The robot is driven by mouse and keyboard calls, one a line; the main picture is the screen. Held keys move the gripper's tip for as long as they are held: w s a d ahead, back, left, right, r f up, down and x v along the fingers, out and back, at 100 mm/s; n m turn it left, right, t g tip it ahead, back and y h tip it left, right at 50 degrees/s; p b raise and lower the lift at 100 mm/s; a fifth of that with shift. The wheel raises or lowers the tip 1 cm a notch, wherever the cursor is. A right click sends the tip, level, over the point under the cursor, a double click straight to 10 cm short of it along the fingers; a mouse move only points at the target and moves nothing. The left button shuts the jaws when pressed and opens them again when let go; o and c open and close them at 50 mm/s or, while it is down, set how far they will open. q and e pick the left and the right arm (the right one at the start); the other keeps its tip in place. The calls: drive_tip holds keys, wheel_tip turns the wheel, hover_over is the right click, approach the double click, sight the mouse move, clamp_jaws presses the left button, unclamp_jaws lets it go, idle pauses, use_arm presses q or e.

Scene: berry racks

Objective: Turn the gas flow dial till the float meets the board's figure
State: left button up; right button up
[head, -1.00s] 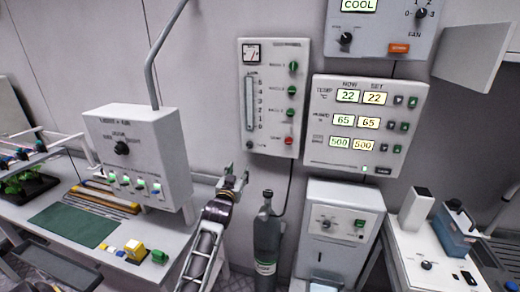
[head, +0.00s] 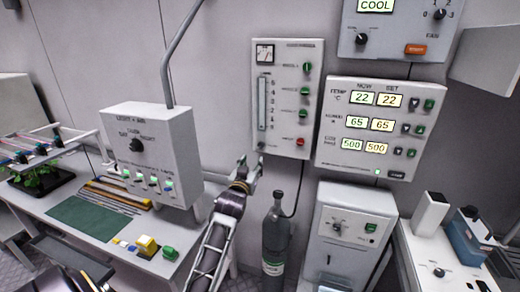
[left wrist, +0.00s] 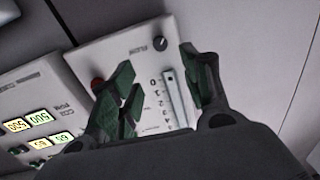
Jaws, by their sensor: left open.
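The white gas flow panel (head: 285,100) hangs on the wall, with a pale vertical float tube (head: 263,102) and numbered scale. The float itself is too small to tell. A small dark dial (head: 261,146) sits at the panel's lower left; in the left wrist view the dark dial (left wrist: 160,44) is beside the word FLOW. The climate board (head: 372,130) right of the panel reads 22, 65 and 500 in both columns. My left gripper (head: 248,167) is open and empty, just below the dial and apart from it. Its green-padded fingers (left wrist: 157,80) frame the panel in the wrist view. My right gripper is not seen.
A light control box (head: 152,155) stands on the left bench. A grey gas cylinder (head: 275,238) stands below the panel, beside a white dispenser unit (head: 345,235). The cooling unit (head: 392,25) hangs above the board. Wall left of the panel is bare.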

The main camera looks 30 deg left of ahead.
sight(261, 146)
use_arm(q)
drive_tip(key=shift+w, duration=0.1)
drive_tip(key=shift+p+x, duration=1.1)
drive_tip(key=shift+x, duration=5.75)
drive_tip(key=shift+a, duration=0.1)
clamp_jaws()
